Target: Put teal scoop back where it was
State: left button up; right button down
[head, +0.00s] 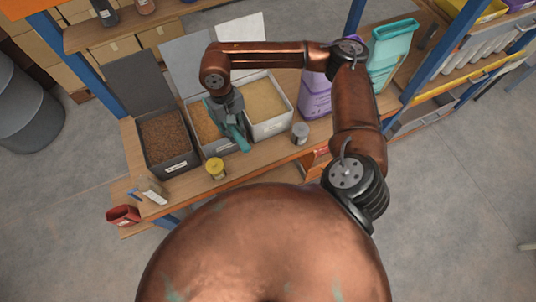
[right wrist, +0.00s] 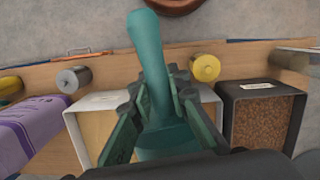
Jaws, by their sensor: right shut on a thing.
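The teal scoop (head: 236,136) is held in my right gripper (head: 228,108) above the middle grey bin (head: 236,148) of tan grain. In the right wrist view the scoop's handle (right wrist: 148,45) passes between the fingers of my right gripper (right wrist: 157,98), which are shut on it. The handle extends toward the bench's front edge, and the wider scoop part is nearer the camera, partly hidden by the gripper. I cannot tell whether the scoop touches the bin or its grain. My left gripper is not in view.
A dark bin (head: 176,166) of brown pellets stands left, a white bin (head: 270,128) of pale grain right. Raised lids stand behind. A yellow-topped jar (head: 215,169) and metal canister (head: 300,134) stand near the front edge.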

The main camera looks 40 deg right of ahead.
jog(key=s+d+f+n+t+h+b, duration=0.1)
jog(key=s+d+f+n+b, duration=0.4)
jog(key=f+n, duration=0.3)
jog(key=s+d+f+n+t+h+b, duration=0.1)
jog(key=s+d+f+n+b, duration=0.2)
jog(key=s+f+n+b, duration=0.45)
jog(key=shift+n, duration=0.35)
jog(key=w+d+f, duration=0.2)
jog(key=w+f, duration=0.1)
jog(key=w, duration=0.1)
jog(key=w+d+f, duration=0.1)
jog(key=w+f, duration=0.2)
jog(key=w+d+f, duration=0.2)
jog(key=w+f, duration=0.2)
jog(key=shift+w+d, duration=0.3)
jog(key=shift+d, duration=0.05)
jog(key=shift+w+d+f+b, duration=0.2)
jog(key=shift+w+f+b, duration=0.25)
jog(key=shift+f, duration=0.1)
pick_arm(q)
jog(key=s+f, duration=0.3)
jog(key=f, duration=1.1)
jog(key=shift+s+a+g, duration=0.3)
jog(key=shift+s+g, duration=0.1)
pick_arm(e)
jog(key=shift+w+f, duration=0.1)
jog(key=shift+f, duration=1.45)
